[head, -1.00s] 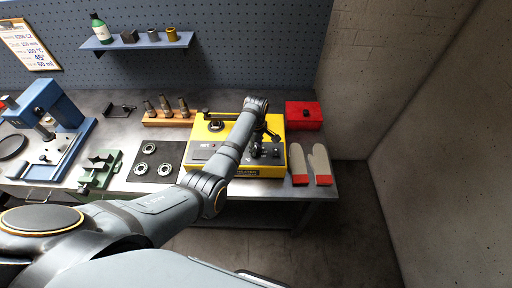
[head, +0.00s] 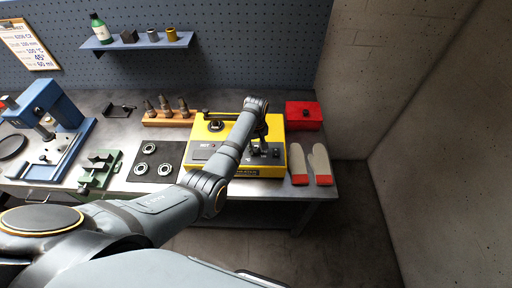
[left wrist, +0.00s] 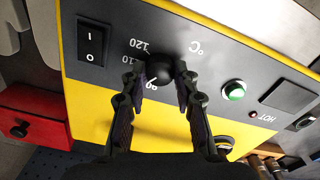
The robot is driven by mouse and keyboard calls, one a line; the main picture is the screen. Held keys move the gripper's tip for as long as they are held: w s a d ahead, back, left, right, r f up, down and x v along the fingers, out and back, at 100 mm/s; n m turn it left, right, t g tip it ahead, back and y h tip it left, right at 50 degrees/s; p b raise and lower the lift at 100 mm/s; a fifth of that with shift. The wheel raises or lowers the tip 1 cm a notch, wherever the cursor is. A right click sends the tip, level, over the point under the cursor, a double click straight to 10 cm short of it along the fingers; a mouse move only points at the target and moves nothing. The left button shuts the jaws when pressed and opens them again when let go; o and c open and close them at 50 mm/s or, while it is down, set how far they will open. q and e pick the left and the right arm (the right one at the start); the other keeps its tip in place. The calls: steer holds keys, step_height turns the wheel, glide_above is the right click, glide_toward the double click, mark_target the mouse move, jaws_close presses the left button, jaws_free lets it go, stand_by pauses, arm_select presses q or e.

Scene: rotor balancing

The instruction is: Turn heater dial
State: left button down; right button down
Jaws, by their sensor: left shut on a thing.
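The yellow heater (head: 205,134) stands on the bench in the head view, with my left arm crossing in front of it. In the left wrist view its grey panel (left wrist: 215,66) carries the black heater dial (left wrist: 159,73), with the marks 90, 110 and 120 and a °C sign around it. My left gripper (left wrist: 159,86) is shut on the dial, one finger on each side. In the head view my left gripper (head: 262,147) is at the right part of the heater, and the dial is too small to make out there. My right gripper is out of view.
A black rocker switch (left wrist: 92,43) and a green button (left wrist: 234,90) flank the dial. A red box (head: 304,115) and gloves (head: 319,164) lie right of the heater. Bearing rings (head: 141,168) lie on a dark mat to its left.

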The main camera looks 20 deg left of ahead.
mark_target(256, 149)
arm_select(q)
steer(key=m, duration=0.4)
steer(key=shift+m, duration=2.3)
steer(key=shift+w, duration=0.1)
steer(key=c, duration=1)
jaws_free()
step_height(256, 149, up, 12)
steer(key=shift+r, duration=0.1)
